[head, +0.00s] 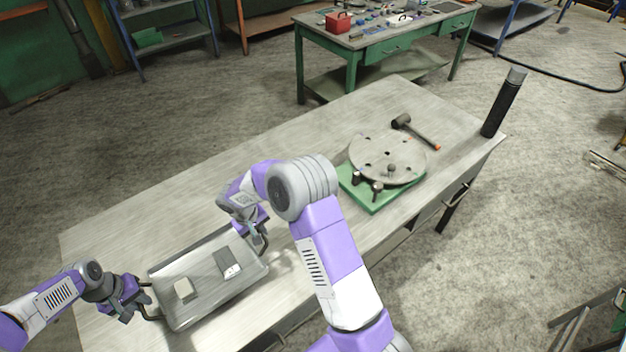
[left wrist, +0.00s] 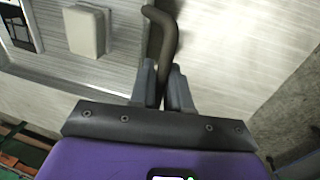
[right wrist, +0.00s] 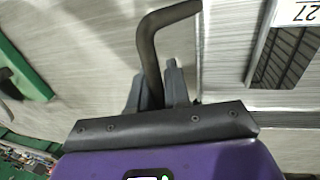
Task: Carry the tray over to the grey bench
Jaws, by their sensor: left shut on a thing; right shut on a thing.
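The grey metal tray (head: 207,298) is at the near left end of the long grey bench (head: 290,150). I cannot tell whether it rests on the top or hangs just above it. My left gripper (head: 145,291) is shut on the tray's dark left handle, which shows between the fingers in the left wrist view (left wrist: 163,30). My right gripper (head: 261,236) is shut on the dark right handle, seen in the right wrist view (right wrist: 150,45). In the tray lie a pale block (head: 183,289) and a dark box with a white label (head: 227,262).
A round plate on a green base (head: 385,160) sits mid-bench, with a mallet (head: 415,130) behind it. A black cylinder (head: 503,103) stands at the far right corner. A green workbench (head: 385,45) stands behind. The bench between tray and plate is clear.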

